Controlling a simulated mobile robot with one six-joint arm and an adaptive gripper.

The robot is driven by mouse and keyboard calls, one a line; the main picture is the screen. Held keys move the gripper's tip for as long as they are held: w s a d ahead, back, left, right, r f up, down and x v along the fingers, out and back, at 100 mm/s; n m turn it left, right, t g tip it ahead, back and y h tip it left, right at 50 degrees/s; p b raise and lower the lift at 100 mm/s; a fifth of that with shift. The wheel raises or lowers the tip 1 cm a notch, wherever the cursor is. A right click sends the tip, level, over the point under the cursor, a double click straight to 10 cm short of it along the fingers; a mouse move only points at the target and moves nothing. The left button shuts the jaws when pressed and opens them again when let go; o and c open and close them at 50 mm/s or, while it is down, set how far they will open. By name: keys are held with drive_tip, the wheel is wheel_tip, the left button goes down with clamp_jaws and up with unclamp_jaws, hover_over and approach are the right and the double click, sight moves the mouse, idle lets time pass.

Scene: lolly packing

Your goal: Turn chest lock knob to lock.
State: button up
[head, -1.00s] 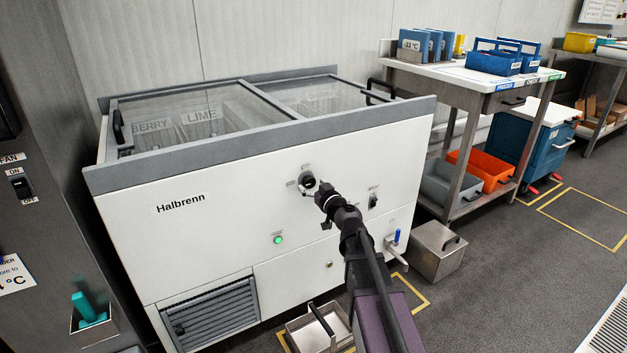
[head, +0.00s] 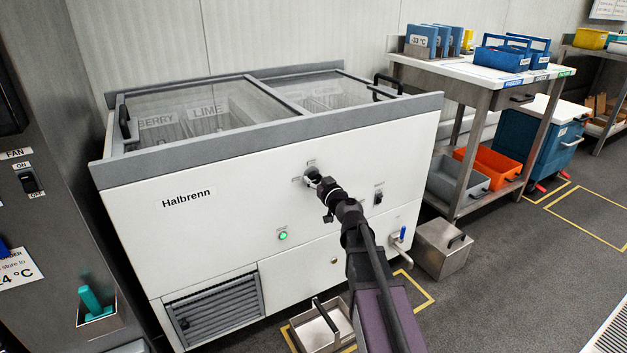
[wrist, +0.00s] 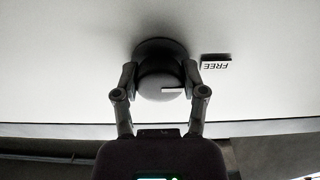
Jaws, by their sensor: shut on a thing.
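The chest freezer (head: 130,230) is white, with a grey rim and a front panel marked Halbrenn. Its dark round lock knob (head: 310,174) sits high on the front panel. My gripper (head: 321,186) reaches it from the front. In the wrist view, the fingers of my gripper (wrist: 160,82) are shut on the knob (wrist: 158,58), one on each side. A short white mark on the knob's face points to the right in that view. A FREE label (wrist: 216,62), upside down there, is just right of the knob. The knob's other labels are unreadable in the head view.
A green lamp (head: 283,236) and a dark switch (head: 378,196) are on the freezer front. A steel tray (head: 318,330) stands on the floor below, and a steel box (head: 440,248) stands at the right corner. Open floor lies to the right.

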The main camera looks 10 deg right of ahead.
drive_tip(key=shift+a, duration=0.1)
drive_tip(key=m, duration=0.4)
drive_tip(key=shift+m, duration=0.3)
drive_tip(key=m, duration=0.4)
drive_tip(key=shift+a+m, duration=0.1)
drive_tip(key=shift+m, duration=0.2)
drive_tip(key=m, duration=0.4)
drive_tip(key=shift+s+m, duration=0.1)
drive_tip(key=shift+m, duration=0.2)
drive_tip(key=shift+r+m, duration=0.1)
drive_tip(key=shift+m, duration=1.8)
drive_tip(key=o, duration=1.2)
drive_tip(key=shift+c, duration=0.2)
